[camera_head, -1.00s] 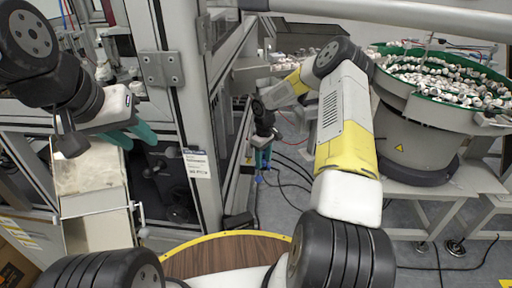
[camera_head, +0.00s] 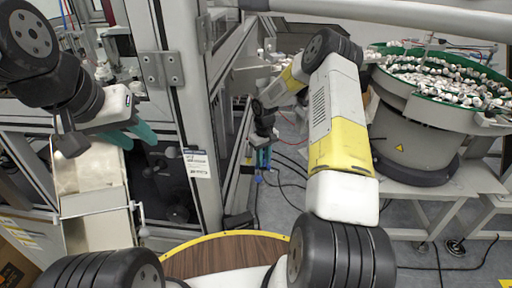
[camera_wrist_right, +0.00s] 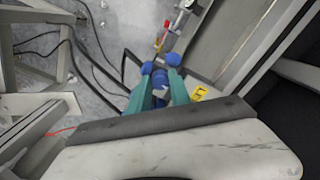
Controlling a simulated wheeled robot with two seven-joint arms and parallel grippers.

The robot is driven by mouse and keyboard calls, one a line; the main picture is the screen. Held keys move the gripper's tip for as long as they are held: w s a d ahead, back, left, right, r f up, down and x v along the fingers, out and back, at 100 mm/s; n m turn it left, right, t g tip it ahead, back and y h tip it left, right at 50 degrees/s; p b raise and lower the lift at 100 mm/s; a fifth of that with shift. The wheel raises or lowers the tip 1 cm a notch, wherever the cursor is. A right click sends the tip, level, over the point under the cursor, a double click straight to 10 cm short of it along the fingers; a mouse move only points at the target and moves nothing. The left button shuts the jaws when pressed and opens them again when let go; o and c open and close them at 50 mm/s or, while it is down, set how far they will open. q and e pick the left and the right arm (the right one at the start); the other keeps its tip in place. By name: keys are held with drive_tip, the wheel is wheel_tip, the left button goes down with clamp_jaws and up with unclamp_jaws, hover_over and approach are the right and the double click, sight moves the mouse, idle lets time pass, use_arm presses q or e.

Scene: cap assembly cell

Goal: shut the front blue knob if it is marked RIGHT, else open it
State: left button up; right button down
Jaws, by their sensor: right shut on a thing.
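My right gripper (camera_wrist_right: 160,93) is shut on a blue knob (camera_wrist_right: 158,79), which sits between its teal fingers low beside the machine frame. Two more round blue parts, a left one (camera_wrist_right: 147,68) and a right one (camera_wrist_right: 173,59), show just beyond the fingertips. A yellow tag (camera_wrist_right: 199,93) lies right of the fingers; its marking is too small to read surely. In the head view my right gripper (camera_head: 263,158) points down, with a bit of blue (camera_head: 259,179) under it. My left gripper (camera_head: 130,136) is open and empty at the left.
A red and yellow fitting (camera_wrist_right: 162,36) and a gauge (camera_wrist_right: 187,5) are beyond the knob. Black cables (camera_head: 290,175) lie on the floor. A metal post (camera_head: 185,100) stands left of my right gripper. A bowl feeder (camera_head: 430,100) full of small parts stands at the right.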

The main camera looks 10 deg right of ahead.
drive_tip(key=m, duration=0.3)
drive_tip(key=shift+m, duration=0.4)
drive_tip(key=m, duration=0.3)
drive_tip(key=shift+a+m, duration=0.1)
drive_tip(key=shift+m, duration=0.2)
drive_tip(key=m, duration=0.3)
drive_tip(key=shift+m, duration=2.1)
drive_tip(key=c, duration=1.2)
unclamp_jaws()
drive_tip(key=shift+w+a+r, duration=0.1)
